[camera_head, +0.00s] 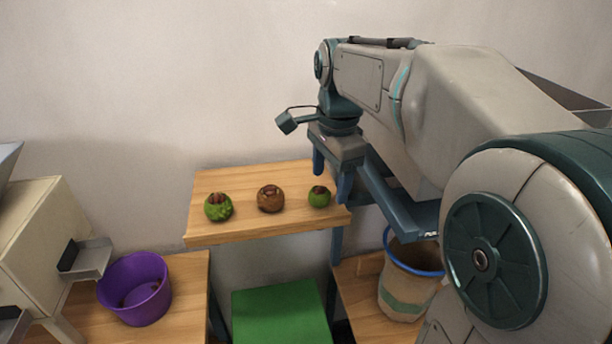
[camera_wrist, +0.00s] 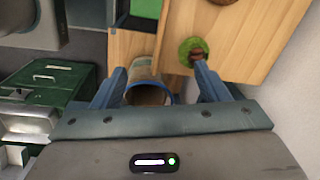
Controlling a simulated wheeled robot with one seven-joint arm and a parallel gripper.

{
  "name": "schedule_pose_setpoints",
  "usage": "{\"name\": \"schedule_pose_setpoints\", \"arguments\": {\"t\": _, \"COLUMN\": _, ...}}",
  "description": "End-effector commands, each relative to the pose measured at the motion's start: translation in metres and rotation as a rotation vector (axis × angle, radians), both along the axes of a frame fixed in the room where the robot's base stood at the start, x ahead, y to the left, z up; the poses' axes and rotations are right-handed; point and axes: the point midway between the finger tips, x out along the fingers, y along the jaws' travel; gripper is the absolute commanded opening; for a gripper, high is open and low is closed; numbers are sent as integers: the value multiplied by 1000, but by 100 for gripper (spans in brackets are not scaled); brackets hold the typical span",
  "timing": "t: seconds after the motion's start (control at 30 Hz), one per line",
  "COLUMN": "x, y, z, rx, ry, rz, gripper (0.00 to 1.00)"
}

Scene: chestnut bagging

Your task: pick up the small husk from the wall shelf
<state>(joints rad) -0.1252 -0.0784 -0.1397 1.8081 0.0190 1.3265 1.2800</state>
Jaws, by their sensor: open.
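The small husk (camera_head: 319,196) is green with a brown top and sits at the right end of the wooden wall shelf (camera_head: 240,237). In the wrist view the small husk (camera_wrist: 187,48) lies by the tip of the right-hand finger, partly hidden by it. My gripper (camera_head: 331,178) is open and empty, with its fingers pointing down above the shelf's right end. In the wrist view my gripper (camera_wrist: 159,70) has its fingers wide apart, and the husk is not centred between them. Whether a finger touches the husk I cannot tell.
A brown husk (camera_head: 270,199) and a larger green husk (camera_head: 218,207) sit left on the shelf. Below right stands a blue-rimmed bag (camera_head: 405,285). A purple bucket (camera_head: 136,290) stands lower left beside a cream machine (camera_head: 32,235). The wall is close behind.

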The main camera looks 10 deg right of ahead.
Motion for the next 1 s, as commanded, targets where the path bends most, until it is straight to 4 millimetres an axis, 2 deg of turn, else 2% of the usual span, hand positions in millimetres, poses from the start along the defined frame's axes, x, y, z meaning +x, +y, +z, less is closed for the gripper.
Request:
{"name": "schedule_pose_setpoints", "arguments": {"t": 0.03, "x": 15, "y": 1, "z": 12, "rx": 5, "ry": 16, "rz": -104, "gripper": 68}}
{"name": "schedule_pose_setpoints", "arguments": {"t": 0.2, "x": 46, "y": 5, "z": 38, "rx": 11, "ry": 62, "rz": -433, "gripper": 68}}
{"name": "schedule_pose_setpoints", "arguments": {"t": 0.33, "x": 61, "y": 7, "z": 49, "rx": 6, "ry": 81, "rz": -603, "gripper": 68}}
{"name": "schedule_pose_setpoints", "arguments": {"t": 0.47, "x": 67, "y": 9, "z": 53, "rx": 3, "ry": 91, "rz": -688, "gripper": 68}}
{"name": "schedule_pose_setpoints", "arguments": {"t": 0.57, "x": 68, "y": 9, "z": 44, "rx": 1, "ry": 96, "rz": -710, "gripper": 68}}
{"name": "schedule_pose_setpoints", "arguments": {"t": 0.8, "x": 67, "y": 9, "z": -2, "rx": 2, "ry": 96, "rz": -710, "gripper": 68}}
{"name": "schedule_pose_setpoints", "arguments": {"t": 1.0, "x": 67, "y": 9, "z": -27, "rx": 2, "ry": 93, "rz": -709, "gripper": 68}}
